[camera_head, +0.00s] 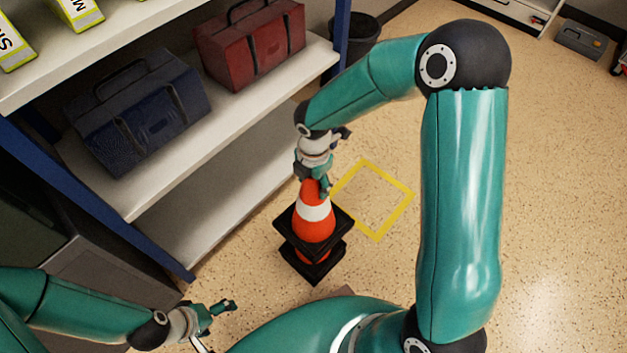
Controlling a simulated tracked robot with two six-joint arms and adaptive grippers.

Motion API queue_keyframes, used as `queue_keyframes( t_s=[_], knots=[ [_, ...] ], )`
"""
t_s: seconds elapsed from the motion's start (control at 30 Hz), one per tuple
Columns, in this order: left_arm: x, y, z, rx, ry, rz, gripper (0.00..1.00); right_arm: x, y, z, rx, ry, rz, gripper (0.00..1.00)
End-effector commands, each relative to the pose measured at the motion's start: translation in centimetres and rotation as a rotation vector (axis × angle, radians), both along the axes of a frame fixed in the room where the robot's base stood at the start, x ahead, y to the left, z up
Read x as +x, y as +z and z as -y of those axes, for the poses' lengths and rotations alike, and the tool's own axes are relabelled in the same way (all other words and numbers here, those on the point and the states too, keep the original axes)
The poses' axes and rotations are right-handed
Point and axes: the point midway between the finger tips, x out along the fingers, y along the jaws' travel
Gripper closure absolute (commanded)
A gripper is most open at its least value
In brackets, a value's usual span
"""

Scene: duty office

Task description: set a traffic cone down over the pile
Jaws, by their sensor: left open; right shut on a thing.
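An orange traffic cone (313,226) with a white band and a black square base is upright in the middle of the view. My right gripper (316,187) is shut on its tip from above. Below it is the pile (314,272), showing a black square base on the floor and a little orange between the two bases. The upper cone hides the rest of the pile; I cannot tell whether it rests on it or hangs just above. My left gripper (218,322) is open and empty at the lower left, apart from the cones.
A yellow square outline (397,215) on the floor right of the cones is empty. White shelving (238,205) with a blue toolbox (140,115) and a red toolbox (250,48) stands close on the left. A dark bin (360,38) is behind.

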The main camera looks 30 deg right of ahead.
Motion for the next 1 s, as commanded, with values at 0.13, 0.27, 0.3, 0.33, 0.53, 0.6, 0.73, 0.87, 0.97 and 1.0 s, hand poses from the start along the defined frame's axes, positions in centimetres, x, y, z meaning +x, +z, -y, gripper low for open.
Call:
queue_keyframes(
  t_s=[0.13, 0.27, 0.3, 0.33, 0.53, 0.6, 0.73, 0.87, 0.97, 1.0],
  knots=[
    [0.0, -1.1, 0.0, 0.0, 0.0, 0.0, 0.13, 0.1, -1.3, 0.0, 0.0, 0.0, 0.002, 1.0],
    [0.0, -1.8, 0.0, 0.0, 0.0, 0.0, 0.13, 0.1, -2.3, 0.0, 0.0, 0.001, 0.002, 1.0],
    [0.0, -2.0, 0.0, 0.0, 0.0, 0.0, 0.13, 0.1, -2.6, 0.0, 0.0, 0.001, 0.002, 1.0],
    [0.0, -2.2, 0.0, 0.0, 0.0, 0.0, 0.13, 0.1, -2.8, 0.0, 0.0, 0.001, 0.002, 1.0],
    [0.0, -3.3, 0.0, 0.0, 0.0, 0.0, 0.13, 0.0, -4.3, 0.0, -0.001, 0.0, 0.001, 1.0],
    [0.0, -3.7, 0.0, 0.0, 0.0, 0.0, 0.13, 0.0, -4.8, 0.0, 0.0, 0.0, 0.001, 1.0],
    [0.0, -4.4, 0.0, 0.0, 0.0, 0.0, 0.13, 0.0, -5.7, 0.0, 0.0, -0.001, 0.001, 1.0],
    [0.0, -5.1, 0.0, 0.0, 0.0, 0.0, 0.13, 0.0, -6.7, 0.0, -0.001, -0.001, 0.001, 1.0],
    [0.0, -5.7, 0.0, 0.0, 0.0, 0.0, 0.13, 0.0, -7.4, 0.0, 0.0, 0.0, 0.002, 1.0],
    [0.0, -5.9, 0.0, 0.0, 0.0, 0.0, 0.13, 0.1, -7.7, 0.0, 0.0, 0.0, 0.002, 1.0]
  ],
)
